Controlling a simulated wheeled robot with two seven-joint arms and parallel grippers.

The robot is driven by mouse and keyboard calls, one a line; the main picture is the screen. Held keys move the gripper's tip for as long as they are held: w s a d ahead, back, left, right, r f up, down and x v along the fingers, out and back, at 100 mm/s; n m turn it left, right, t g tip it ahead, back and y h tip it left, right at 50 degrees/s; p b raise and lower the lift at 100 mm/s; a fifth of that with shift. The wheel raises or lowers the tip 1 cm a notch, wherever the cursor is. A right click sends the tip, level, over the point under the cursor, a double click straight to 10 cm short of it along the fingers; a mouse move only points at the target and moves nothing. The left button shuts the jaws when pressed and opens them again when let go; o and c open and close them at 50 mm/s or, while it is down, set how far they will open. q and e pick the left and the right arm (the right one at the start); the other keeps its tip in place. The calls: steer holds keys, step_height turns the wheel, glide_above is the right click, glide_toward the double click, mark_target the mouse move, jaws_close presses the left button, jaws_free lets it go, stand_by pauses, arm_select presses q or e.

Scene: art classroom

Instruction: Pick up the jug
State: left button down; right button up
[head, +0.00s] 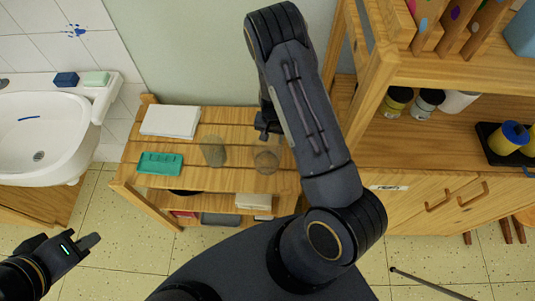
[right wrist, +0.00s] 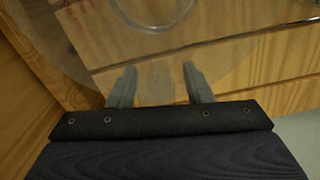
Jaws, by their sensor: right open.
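A clear round vessel, which looks like the jug (head: 267,160), stands on the slatted wooden shelf unit's top, near its right end. In the right wrist view the clear jug (right wrist: 150,50) fills much of the upper picture, with faint red marks at the upper left. My right gripper (head: 265,133) is at the far side of the jug in the head view. In the right wrist view my right gripper (right wrist: 158,76) is open, its two fingers apart and overlapping the clear wall; I cannot tell whether they touch it. My left gripper (head: 92,241) is at lower left, away from the shelf; its opening is unclear.
On the wooden unit (head: 225,183) are a grey translucent vessel (head: 213,152), a teal box (head: 160,163) and white paper (head: 170,121). A sink (head: 45,135) is at left. A taller wooden cabinet (head: 440,155) with jars stands close on the right.

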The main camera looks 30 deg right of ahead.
jaws_close()
steer(key=shift+r, duration=0.2)
stand_by(0.4)
